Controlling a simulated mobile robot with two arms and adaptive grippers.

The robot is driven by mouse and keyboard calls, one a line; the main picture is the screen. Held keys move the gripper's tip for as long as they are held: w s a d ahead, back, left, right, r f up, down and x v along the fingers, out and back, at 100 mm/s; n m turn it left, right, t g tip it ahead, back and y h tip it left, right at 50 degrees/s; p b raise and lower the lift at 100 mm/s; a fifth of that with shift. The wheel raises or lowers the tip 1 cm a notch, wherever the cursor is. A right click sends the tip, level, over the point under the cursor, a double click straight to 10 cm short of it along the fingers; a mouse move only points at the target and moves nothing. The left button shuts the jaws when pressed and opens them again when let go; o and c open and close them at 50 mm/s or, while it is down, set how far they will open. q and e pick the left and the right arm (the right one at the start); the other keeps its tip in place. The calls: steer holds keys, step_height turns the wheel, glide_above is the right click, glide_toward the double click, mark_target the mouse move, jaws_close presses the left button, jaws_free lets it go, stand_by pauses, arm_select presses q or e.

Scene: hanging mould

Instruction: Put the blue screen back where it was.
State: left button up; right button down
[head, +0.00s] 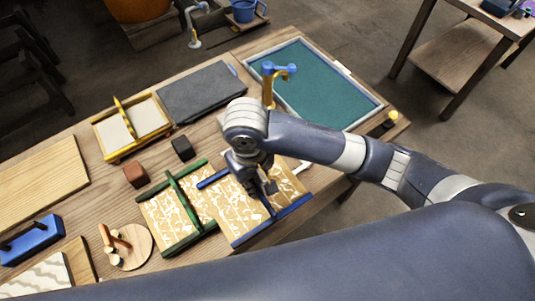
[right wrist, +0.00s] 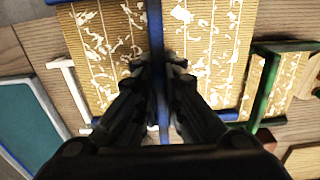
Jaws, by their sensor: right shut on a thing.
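The blue screen (head: 234,212) is a tan mesh with white fibre scraps, blue end bars and a blue middle bar. It lies at the table's front edge, right beside the green screen (head: 152,212). My right gripper (head: 264,188) is over it and shut on its middle bar. In the right wrist view the blue bar (right wrist: 154,30) runs between my fingers, with the blue screen's mesh (right wrist: 105,45) on both sides. I cannot tell whether the blue screen rests on the table or is slightly raised. My left gripper is not in view.
A teal basin with a pale frame (head: 315,80) is at the table's right end, with a yellow and blue post (head: 268,88) beside it. A grey slab (head: 200,92), yellow-framed tray (head: 128,150), brown block (head: 136,175) and black block (head: 182,149) lie behind the screens.

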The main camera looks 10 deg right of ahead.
steer(key=shift+s+a+f, duration=0.25)
steer(key=shift+s+a, duration=0.1)
steer(key=shift+a, duration=0.4)
steer(key=shift+w+f, duration=0.1)
steer(key=w+d+p, duration=0.1)
steer(key=w+d, duration=0.1)
steer(key=w, duration=0.2)
steer(key=w+d+f+p, duration=0.1)
steer(key=w+d, duration=0.2)
steer(key=w, duration=0.1)
steer(key=w+d+p, duration=0.1)
steer(key=w+d, duration=0.1)
steer(key=w, duration=0.3)
steer(key=shift+d+f, duration=0.25)
steer(key=shift+d, duration=0.05)
steer(key=f, duration=0.1)
steer(key=f+p, duration=0.1)
steer(key=shift+w+d+f, duration=0.2)
steer(key=shift+w+f, duration=0.1)
steer(key=shift+f, duration=0.05)
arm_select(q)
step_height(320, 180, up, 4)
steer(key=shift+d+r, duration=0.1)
arm_select(e)
steer(key=shift+f, duration=0.5)
steer(key=shift+f, duration=0.2)
steer(key=c, duration=1.7)
jaws_free()
